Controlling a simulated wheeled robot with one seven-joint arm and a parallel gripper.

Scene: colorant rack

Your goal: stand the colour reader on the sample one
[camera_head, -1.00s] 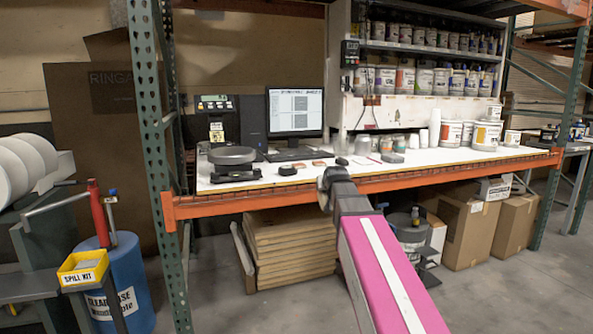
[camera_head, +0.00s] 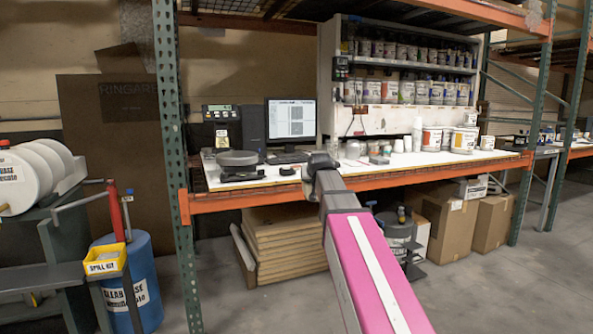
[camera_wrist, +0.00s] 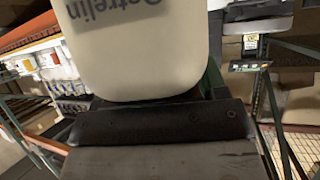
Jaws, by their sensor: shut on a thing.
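My gripper (camera_head: 318,162) shows in the head view at the end of my arm, in front of the bench's front edge. In the wrist view a pale cream, rounded thing with upside-down dark lettering, apparently the colour reader (camera_wrist: 140,50), fills the top middle, against the dark gripper parts. My gripper is shut on it. Its underside and the fingertips are hidden. In the head view my arm and gripper hide the part of the bench where small sample cards lay, so I cannot make out the samples.
The white-topped bench (camera_head: 240,184) has an orange front beam (camera_head: 245,198). A green rack post (camera_head: 170,120) stands at left. Open floor lies in front.

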